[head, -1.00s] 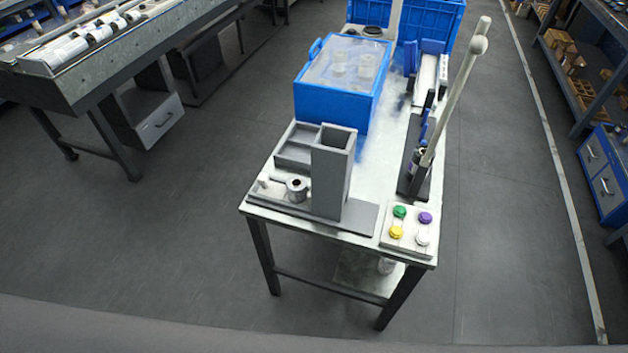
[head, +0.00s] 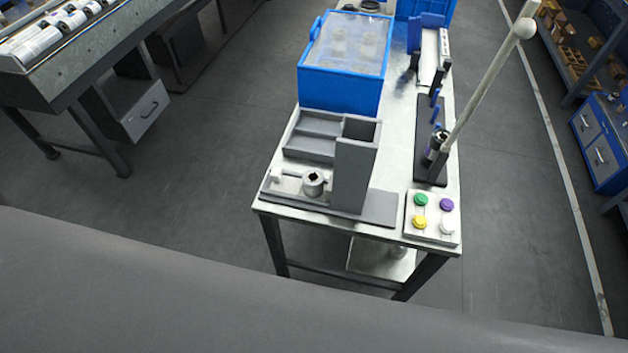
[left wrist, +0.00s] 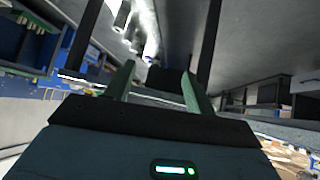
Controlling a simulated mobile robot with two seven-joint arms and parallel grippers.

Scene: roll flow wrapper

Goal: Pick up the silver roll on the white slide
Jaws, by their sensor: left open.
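A short silver roll (head: 313,183) with a dark hole in its top stands on a pale slide (head: 291,185) at the front left of the small metal table. The slide lies in a grey fixture beside a tall, open grey box (head: 355,170). A small white knob (head: 276,174) is left of the roll. My left gripper (left wrist: 158,72) shows only in the left wrist view, its two green fingers apart and nothing visible between them. The roll cannot be made out in that view. My right gripper is in neither view.
A button panel (head: 433,217) sits at the table's front right corner. Behind it a pale pole (head: 490,75) leans over a dark stand. A blue box (head: 340,90) stands behind the fixture. A bench with several rolls (head: 35,42) is at the left. The floor between is clear.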

